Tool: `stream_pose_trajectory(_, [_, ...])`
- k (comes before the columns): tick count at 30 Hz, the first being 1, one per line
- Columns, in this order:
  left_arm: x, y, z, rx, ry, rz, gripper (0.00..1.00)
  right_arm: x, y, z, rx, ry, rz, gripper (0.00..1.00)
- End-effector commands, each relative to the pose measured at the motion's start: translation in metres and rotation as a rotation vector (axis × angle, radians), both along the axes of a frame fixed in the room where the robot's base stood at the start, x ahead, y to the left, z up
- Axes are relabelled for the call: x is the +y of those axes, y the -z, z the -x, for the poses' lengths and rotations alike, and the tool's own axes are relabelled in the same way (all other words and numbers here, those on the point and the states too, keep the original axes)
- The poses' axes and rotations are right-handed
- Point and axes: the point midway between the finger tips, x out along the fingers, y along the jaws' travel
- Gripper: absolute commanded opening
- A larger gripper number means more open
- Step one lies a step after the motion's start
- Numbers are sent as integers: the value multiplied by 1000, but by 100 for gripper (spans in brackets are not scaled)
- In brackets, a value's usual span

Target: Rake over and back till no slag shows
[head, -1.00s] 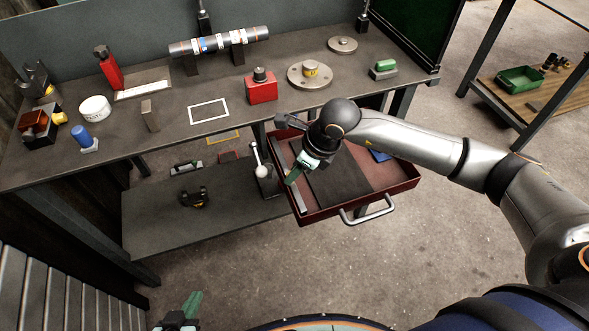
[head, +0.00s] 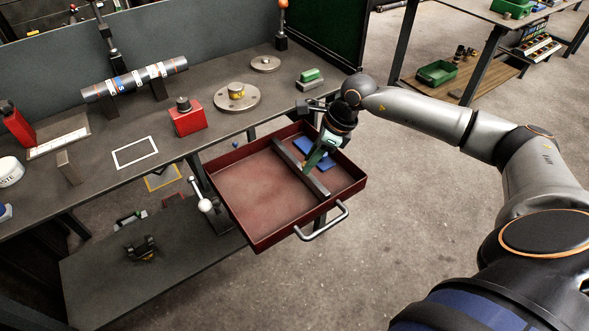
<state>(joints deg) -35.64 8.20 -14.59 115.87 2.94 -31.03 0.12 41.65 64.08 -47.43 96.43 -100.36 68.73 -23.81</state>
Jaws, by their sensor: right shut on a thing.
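The open red drawer (head: 255,187) hangs out from under the bench, with a silver handle (head: 322,222) at its front. A long grey bar (head: 288,153) lies across it from back to front, right of the middle. My right gripper (head: 309,165) reaches down into the drawer with green fingers, shut on the bar. Left of the bar the drawer floor is bare and reddish. Right of it lies a blue piece (head: 313,150), partly hidden by my gripper. I can make out no slag or separate rake. My left gripper is out of view.
The bench (head: 130,125) above the drawer holds a banded shaft (head: 135,80), a red block (head: 187,118), a flanged disc (head: 237,97) and a green block (head: 310,76). A lower shelf (head: 130,272) is at left. Open floor lies right of the drawer.

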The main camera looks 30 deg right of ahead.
Motion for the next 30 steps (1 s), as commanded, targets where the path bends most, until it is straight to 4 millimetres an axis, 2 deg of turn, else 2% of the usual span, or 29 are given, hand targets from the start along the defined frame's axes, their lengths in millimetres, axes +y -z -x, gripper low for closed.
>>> stream_pose_trajectory(4, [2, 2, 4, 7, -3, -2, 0, -7, -1, -1, -2, 3, 1, 0])
stream_pose_trajectory(13, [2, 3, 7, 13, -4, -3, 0, -7, -1, -1, -2, 2, 1, 0])
stream_pose_trajectory(14, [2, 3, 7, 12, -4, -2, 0, -7, -1, -1, -2, 2, 1, 34])
stream_pose_trajectory(21, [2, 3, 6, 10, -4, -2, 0, -6, 0, -1, 0, 1, 0, 61])
stream_pose_trajectory(30, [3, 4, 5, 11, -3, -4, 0, -7, -2, 0, -1, 0, 1, 62])
